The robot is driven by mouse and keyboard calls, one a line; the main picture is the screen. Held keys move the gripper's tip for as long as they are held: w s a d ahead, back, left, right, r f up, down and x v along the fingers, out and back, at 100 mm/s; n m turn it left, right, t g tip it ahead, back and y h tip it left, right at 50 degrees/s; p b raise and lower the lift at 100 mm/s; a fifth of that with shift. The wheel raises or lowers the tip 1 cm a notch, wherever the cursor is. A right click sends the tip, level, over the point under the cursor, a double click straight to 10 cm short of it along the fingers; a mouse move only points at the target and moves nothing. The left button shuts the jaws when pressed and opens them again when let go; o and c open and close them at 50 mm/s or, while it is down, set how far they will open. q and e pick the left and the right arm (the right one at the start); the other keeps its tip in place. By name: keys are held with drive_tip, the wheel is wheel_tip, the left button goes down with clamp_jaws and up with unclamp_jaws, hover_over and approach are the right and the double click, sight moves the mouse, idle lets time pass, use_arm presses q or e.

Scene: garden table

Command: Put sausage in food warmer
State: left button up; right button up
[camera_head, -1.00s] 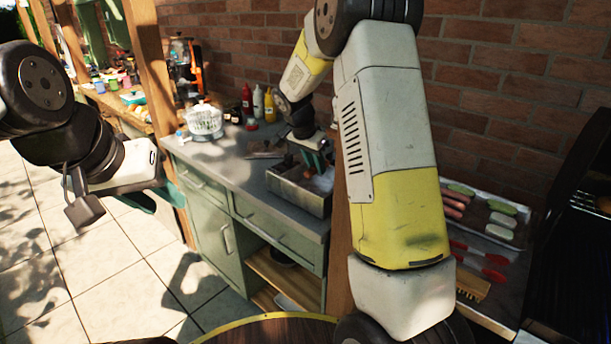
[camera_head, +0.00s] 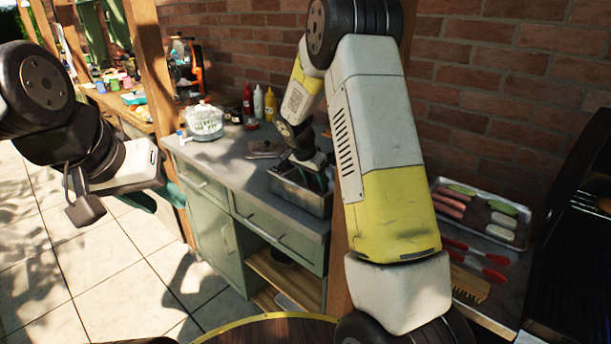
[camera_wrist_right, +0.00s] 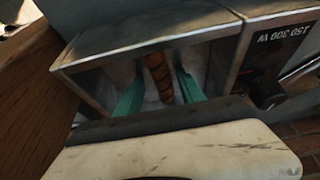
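The food warmer (camera_head: 298,197) is a grey metal box on the green cabinet's counter. It also fills much of the right wrist view (camera_wrist_right: 150,42), with a dial beside it. My right gripper (camera_head: 313,182) reaches down into its opening. In the right wrist view its two teal fingers (camera_wrist_right: 160,85) stand apart on either side of a browned sausage (camera_wrist_right: 157,76). Pale gaps show between fingers and sausage. The sausage lies inside the warmer; its near end is hidden. My left gripper (camera_head: 152,200) hangs over the tiled floor at left, its fingertips partly hidden.
A white basket (camera_head: 204,122), a red bottle (camera_head: 247,100) and a yellow bottle (camera_head: 269,104) stand at the counter's back. A tray (camera_head: 460,222) with sausages and other food, red tongs (camera_head: 475,252) and a brush (camera_head: 470,285) are at right.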

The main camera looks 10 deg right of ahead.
drive_tip(key=v, duration=1.2)
